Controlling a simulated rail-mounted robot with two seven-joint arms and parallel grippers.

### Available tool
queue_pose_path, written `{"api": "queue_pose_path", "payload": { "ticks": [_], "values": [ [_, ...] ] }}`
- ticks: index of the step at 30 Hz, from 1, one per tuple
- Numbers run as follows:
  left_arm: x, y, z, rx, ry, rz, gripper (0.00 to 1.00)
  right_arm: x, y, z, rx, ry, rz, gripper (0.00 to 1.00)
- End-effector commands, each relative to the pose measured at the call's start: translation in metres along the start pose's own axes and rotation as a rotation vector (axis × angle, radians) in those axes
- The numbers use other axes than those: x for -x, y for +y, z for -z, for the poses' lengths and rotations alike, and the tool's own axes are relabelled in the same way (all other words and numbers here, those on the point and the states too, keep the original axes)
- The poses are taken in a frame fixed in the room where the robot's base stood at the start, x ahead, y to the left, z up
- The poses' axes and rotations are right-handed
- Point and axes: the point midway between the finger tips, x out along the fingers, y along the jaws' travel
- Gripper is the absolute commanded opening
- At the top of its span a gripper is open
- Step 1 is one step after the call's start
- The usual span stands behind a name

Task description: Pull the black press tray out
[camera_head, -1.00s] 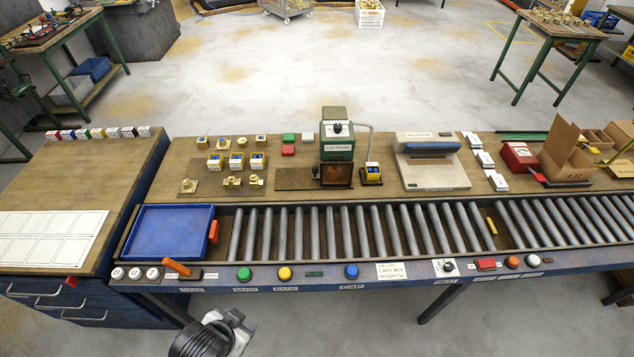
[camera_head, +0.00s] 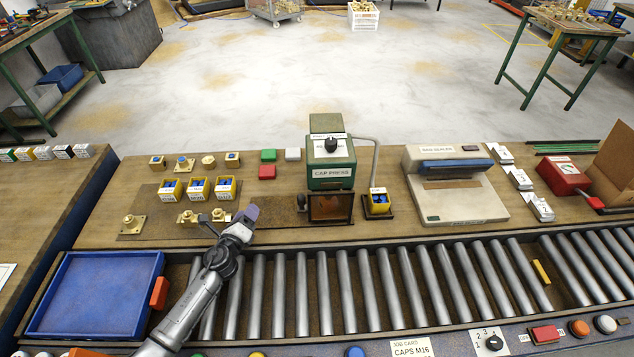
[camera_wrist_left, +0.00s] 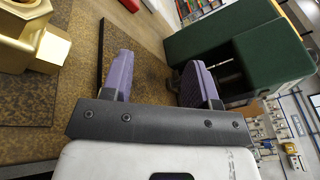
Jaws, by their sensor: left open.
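The green cap press (camera_head: 330,165) stands on the bench behind the rollers, and also shows at the right of the left wrist view (camera_wrist_left: 245,60). Its low brown-windowed front (camera_head: 330,208) is under the green head. A small black knob (camera_head: 302,203) stands at its left side, where the black tray seems to be; the tray itself is hard to make out. My left gripper (camera_head: 247,214), with purple fingers, is left of the knob and apart from it. In the left wrist view the gripper (camera_wrist_left: 162,82) is open and empty, with the press beyond its right finger. My right gripper is not in view.
Brass parts and small yellow bins with blue contents (camera_head: 197,190) stand left of the press. A yellow bin (camera_head: 377,202) and bag sealer (camera_head: 455,185) stand to its right. The roller conveyor (camera_head: 350,285) and blue tray (camera_head: 95,295) lie in front.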

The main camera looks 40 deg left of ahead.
Motion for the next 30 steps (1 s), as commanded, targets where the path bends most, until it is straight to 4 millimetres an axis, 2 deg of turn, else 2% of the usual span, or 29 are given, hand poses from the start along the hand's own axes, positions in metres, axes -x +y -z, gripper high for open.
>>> {"api": "queue_pose_path", "payload": {
  "ticks": [3,6,12,20,30],
  "values": [
    [0.003,-0.016,0.025,-0.295,0.112,0.163,0.54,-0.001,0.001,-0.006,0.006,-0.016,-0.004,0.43],
    [0.009,-0.033,0.039,-0.493,0.163,0.298,0.54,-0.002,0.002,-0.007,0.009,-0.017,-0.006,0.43],
    [0.018,-0.048,0.053,-0.712,0.183,0.443,0.54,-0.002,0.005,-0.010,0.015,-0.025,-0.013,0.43],
    [0.010,-0.051,0.055,-0.801,0.161,0.458,0.54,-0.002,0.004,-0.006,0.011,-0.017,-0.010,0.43],
    [-0.042,-0.071,0.074,-0.799,0.160,0.456,0.54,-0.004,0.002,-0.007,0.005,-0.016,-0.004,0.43]
  ]
}}
